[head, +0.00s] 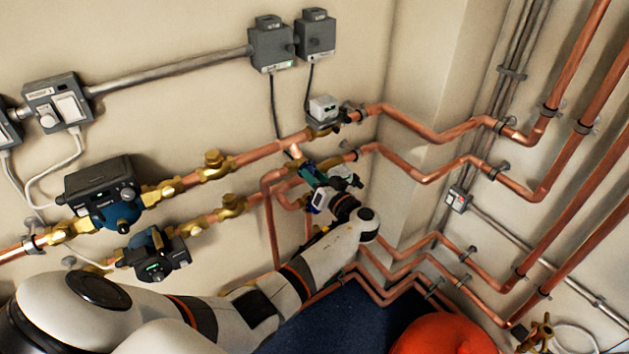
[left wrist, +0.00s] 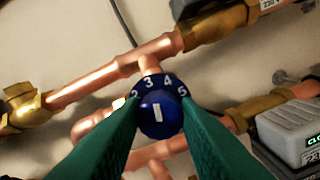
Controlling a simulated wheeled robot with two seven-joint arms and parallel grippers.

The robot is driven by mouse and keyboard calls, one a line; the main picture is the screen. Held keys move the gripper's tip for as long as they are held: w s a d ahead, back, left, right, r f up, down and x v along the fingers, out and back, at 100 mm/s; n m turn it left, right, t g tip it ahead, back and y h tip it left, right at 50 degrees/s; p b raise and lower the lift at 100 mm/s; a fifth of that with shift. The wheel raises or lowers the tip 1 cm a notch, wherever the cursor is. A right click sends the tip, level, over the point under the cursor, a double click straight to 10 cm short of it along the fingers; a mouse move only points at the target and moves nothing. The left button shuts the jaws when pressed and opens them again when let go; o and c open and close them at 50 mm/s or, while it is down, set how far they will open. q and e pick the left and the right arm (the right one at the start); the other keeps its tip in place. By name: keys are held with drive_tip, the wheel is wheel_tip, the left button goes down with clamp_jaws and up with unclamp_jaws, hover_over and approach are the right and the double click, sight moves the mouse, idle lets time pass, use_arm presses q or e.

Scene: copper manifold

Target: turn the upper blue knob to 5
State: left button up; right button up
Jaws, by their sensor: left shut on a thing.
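In the left wrist view a round blue knob (left wrist: 161,116) sits in front of the copper pipes. White numbers 2, 3, 4 and 5 show on a dark band along its upper edge. A short white bar on its face points upward, roughly between 3 and 4. My left gripper (left wrist: 160,122) has a green finger on each side of the knob and is shut on it. In the head view my left gripper (head: 311,175) is at the pipes right of centre, and the knob cannot be made out there. My right gripper is not in view.
Copper pipes (head: 250,155) run along the wall around the gripper. A grey box with a lit display (left wrist: 291,131) is close on the right in the left wrist view. A pump (head: 103,195) is on the left, and a white-grey actuator (head: 323,108) is above the gripper.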

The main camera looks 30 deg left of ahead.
use_arm(q)
drive_tip(key=shift+m+b, duration=1.1)
drive_tip(key=shift+m, duration=5.5)
drive_tip(key=shift+f, duration=0.1)
drive_tip(key=o, duration=1)
drive_tip(key=shift+c, duration=0.2)
drive_tip(key=b+v, duration=0.5)
drive_tip(key=v, duration=0.7)
